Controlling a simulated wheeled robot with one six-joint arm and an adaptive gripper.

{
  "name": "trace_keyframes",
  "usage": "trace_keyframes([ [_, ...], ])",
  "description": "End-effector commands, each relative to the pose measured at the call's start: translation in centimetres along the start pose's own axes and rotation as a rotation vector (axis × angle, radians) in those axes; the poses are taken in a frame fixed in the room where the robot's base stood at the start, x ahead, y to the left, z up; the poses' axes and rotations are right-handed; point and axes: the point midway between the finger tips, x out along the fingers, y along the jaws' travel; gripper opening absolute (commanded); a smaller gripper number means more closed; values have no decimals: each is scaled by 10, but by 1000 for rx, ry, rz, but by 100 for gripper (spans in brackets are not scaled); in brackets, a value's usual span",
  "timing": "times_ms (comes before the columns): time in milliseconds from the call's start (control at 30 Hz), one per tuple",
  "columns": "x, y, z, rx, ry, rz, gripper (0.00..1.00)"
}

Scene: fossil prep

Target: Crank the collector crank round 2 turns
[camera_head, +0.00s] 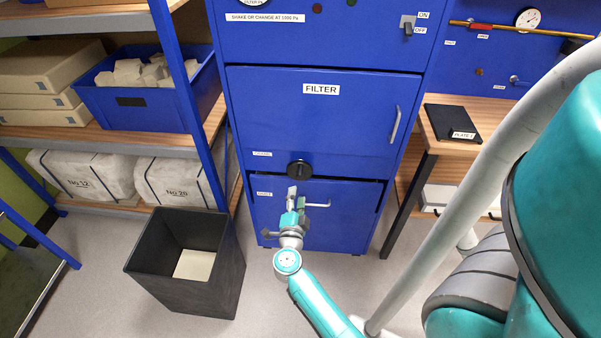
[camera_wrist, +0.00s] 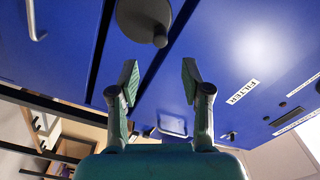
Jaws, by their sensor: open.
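The collector crank (camera_head: 299,169) is a round dark disc on the front of the blue collector cabinet (camera_head: 310,120), just above the lower drawer. In the wrist view the crank disc (camera_wrist: 138,14) is at the top edge, partly cut off, with a dark round knob (camera_wrist: 160,39) standing out from it. My gripper (camera_head: 298,192) is in front of the cabinet, just below the crank in the head view. In the wrist view my gripper (camera_wrist: 160,76) has its two fingers spread with nothing between them. The knob lies beyond the fingertips, and I see no contact.
The lower drawer has a bar handle (camera_head: 318,205) close to my gripper. The filter door handle (camera_head: 395,124) is higher at right. A dark open bin (camera_head: 215,285) stands on the floor at left. Shelves (camera_head: 110,140) are left, a wooden table (camera_head: 480,118) right.

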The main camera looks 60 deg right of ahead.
Motion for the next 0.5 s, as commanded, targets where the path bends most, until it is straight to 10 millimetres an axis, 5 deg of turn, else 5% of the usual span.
trace_keyframes([
  [500,6,-1,2,-1052,0,-1,48],
])
